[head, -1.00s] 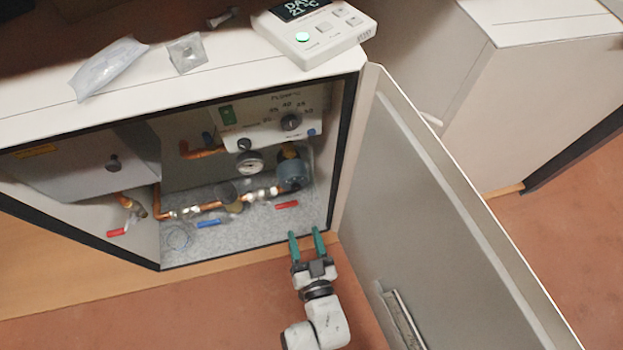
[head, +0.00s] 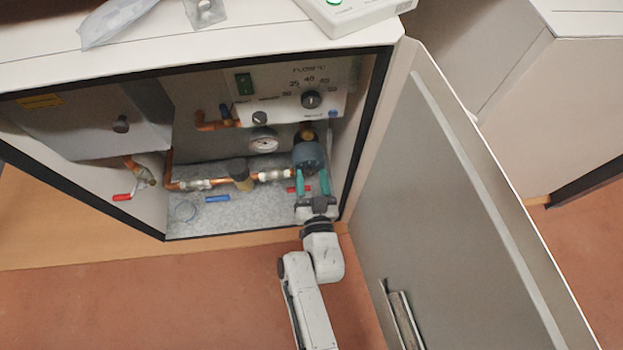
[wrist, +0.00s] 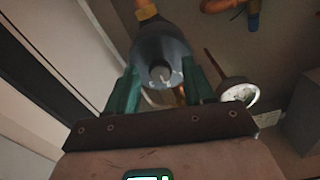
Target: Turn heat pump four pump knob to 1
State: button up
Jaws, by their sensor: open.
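The open heat pump cabinet (head: 285,52) shows its pipes and controls. The pump (head: 308,153) is a dark blue-grey cylinder at the lower right inside. In the wrist view the pump's round end with a light knob (wrist: 161,75) faces the camera, between and beyond the two fingers. My gripper (head: 314,182) is open, with its green fingers reaching into the cabinet just below the pump. In the wrist view the gripper (wrist: 162,85) has one finger on each side of the pump's end; I cannot tell whether they touch it. The knob's setting is too small to read.
The open door (head: 450,200) stands close to the right of my arm. Inside are a gauge (head: 264,140), a control panel (head: 290,88) with a dark dial, copper pipes, and red and blue handles. A controller (head: 352,12) lies on top. The floor in front is clear.

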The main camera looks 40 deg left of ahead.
grip_shut()
dwell(0.6)
jog(key=shift+n, duration=0.3)
jog(key=n+p, duration=0.1)
jog(key=n, duration=0.2)
jog(key=n+p, duration=0.1)
jog(key=n, duration=0.4)
jog(key=shift+n, duration=0.3)
dwell(0.4)
grip_release()
